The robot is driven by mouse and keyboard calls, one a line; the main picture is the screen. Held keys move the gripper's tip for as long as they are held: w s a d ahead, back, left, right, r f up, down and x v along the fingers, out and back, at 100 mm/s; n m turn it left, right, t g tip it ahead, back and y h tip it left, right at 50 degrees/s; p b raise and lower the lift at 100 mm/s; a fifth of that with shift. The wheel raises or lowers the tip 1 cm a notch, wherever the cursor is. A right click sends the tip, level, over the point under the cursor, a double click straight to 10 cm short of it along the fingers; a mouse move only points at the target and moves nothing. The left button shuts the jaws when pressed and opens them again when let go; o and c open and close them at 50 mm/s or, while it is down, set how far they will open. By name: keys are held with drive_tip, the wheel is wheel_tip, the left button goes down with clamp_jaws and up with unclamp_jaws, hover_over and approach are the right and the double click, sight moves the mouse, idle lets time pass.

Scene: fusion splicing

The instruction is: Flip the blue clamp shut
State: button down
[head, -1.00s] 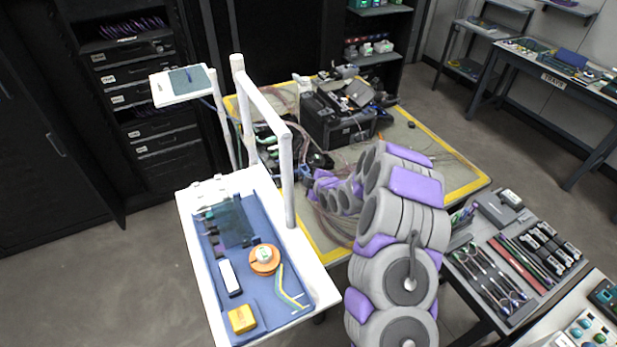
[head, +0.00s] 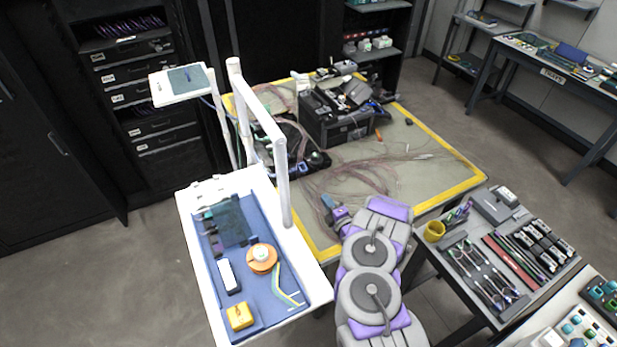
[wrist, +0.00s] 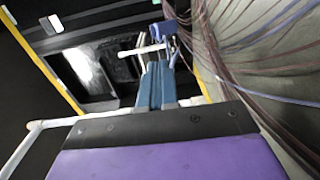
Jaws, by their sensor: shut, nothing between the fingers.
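The blue clamp cannot be told apart with certainty in these views. A dark device (head: 290,145) with small blue and green parts stands at the left of the yellow-edged table. My gripper (head: 328,201) is over the table's near edge, apart from that device, with its blue tip visible in the head view. In the wrist view my gripper (wrist: 156,68) shows as two blue fingers lying together, with nothing seen between them. A small blue part (wrist: 173,30) shows beyond the fingertips; I cannot tell what it is.
A black case (head: 335,125) stands at the back of the yellow-edged table (head: 448,198). Loose thin fibres (head: 365,175) spread over the table's middle. A white cart (head: 205,300) with a tall post (head: 281,185) stands at left. A tool tray (head: 500,262) is at right.

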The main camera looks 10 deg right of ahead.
drive_tip(key=shift+d, duration=0.25)
drive_tip(key=shift+w, duration=0.25)
drive_tip(key=b+x, duration=0.4)
drive_tip(key=x, duration=0.8)
drive_tip(key=shift+w+a+f, duration=0.1)
drive_tip(key=shift+w+a, duration=0.15)
drive_tip(key=shift+w, duration=0.1)
drive_tip(key=shift+w+a, duration=0.4)
